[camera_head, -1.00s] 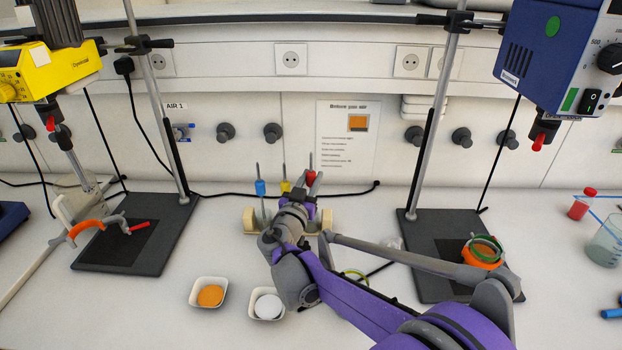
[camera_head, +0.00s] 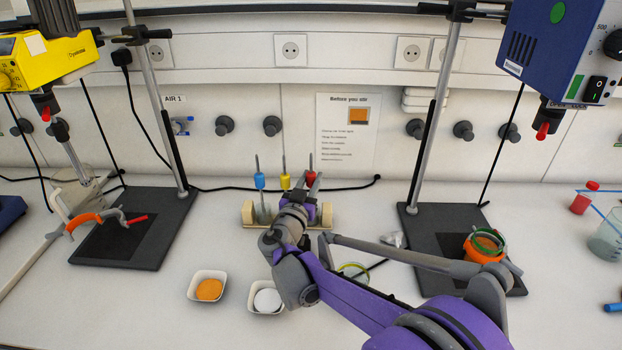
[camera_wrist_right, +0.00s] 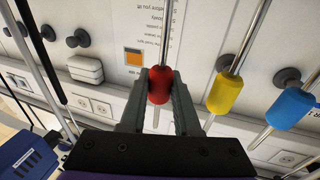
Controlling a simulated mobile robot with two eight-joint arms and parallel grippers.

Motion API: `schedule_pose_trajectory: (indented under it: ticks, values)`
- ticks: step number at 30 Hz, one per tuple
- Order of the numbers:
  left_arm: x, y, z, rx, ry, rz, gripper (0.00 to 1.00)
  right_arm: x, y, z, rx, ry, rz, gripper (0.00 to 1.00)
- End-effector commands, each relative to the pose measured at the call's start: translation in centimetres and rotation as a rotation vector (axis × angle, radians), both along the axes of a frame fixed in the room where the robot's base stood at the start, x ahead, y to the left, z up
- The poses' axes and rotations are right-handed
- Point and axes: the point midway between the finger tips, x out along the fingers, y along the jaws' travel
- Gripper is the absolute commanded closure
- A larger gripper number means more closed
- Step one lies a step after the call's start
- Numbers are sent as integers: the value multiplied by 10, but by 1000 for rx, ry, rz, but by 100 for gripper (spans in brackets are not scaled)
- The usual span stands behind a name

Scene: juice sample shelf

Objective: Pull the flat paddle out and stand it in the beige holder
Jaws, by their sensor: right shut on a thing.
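My right gripper (camera_head: 313,180) is shut on the red grip (camera_head: 310,176) of a thin metal rod, above the right part of the beige holder (camera_head: 249,213). The right wrist view shows the red grip (camera_wrist_right: 159,86) between both fingers, a rod on one side and a pale narrow piece on the other. The arm hides the lower end, so I cannot tell if it stands in the holder or hangs above it. Upright rods with a blue grip (camera_head: 260,180) and a yellow grip (camera_head: 285,182) stand close on the left. My left gripper is not in view.
Stands with dark base plates (camera_head: 160,235) flank the holder; the right one carries an orange ring (camera_head: 481,253). White dishes with orange (camera_head: 209,289) and white (camera_head: 267,300) contents sit in front. A beaker (camera_head: 606,240) is far right.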

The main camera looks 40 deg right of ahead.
Motion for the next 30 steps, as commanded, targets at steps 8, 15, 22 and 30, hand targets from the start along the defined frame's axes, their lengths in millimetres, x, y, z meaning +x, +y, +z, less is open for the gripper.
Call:
schedule_pose_trajectory:
  ticks: [8, 15, 22, 30]
  values:
    - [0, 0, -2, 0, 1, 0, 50, 0, 0, -3, 0, 0, 0, 100]
    - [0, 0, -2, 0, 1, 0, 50, 0, 0, -3, 0, 0, 0, 44]
    - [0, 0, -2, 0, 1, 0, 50, 0, 0, -3, 0, 0, 0, 34]
    - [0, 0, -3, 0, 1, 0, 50, -7, 12, -4, 0, 0, 3, 34]
